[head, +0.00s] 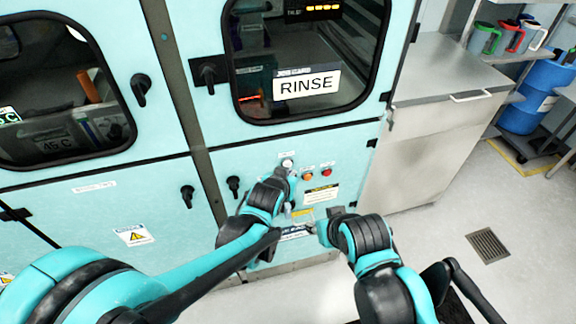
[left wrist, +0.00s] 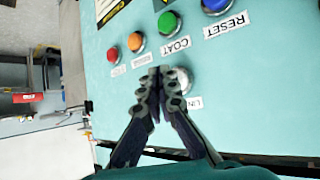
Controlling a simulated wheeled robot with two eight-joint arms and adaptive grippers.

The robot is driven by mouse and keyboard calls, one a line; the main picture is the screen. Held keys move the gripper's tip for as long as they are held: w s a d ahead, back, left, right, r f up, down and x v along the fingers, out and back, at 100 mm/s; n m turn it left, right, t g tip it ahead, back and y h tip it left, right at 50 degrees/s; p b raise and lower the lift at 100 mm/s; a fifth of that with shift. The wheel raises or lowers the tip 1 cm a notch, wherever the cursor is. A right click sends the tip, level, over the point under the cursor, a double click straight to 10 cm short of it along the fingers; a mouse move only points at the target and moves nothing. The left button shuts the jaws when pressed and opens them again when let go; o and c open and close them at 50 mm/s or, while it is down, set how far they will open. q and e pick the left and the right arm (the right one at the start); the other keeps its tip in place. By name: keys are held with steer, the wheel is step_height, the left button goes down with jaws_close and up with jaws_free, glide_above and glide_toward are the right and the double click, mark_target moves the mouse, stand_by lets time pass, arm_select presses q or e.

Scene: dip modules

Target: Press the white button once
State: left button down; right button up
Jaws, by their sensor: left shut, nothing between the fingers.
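The white button (head: 288,163) is on the teal panel below the RINSE window. In the left wrist view the white button (left wrist: 184,79) shows beside my shut left fingertips (left wrist: 154,72), which cover part of its left side. I cannot tell whether they touch it. In the head view my left gripper (head: 284,174) is just below the button, at the panel, with nothing held. My right gripper (head: 316,228) is lower and to the right, in front of the panel; its fingers are too small to read.
An orange button (head: 308,176) and a red button (head: 327,172) sit right of the white one. The wrist view also shows a green button (left wrist: 168,22) and a blue button (left wrist: 215,5). A metal cabinet (head: 425,150) stands right; the floor beyond has a drain (head: 489,246).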

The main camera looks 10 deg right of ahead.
arm_select(q)
steer(key=shift+w, duration=0.1)
stand_by(0.6)
steer(key=shift+w, duration=0.35)
steer(key=shift+w, duration=0.4)
stand_by(0.6)
steer(key=shift+s, duration=0.85)
steer(key=shift+s+d, duration=0.1)
steer(key=shift+s, duration=2.4)
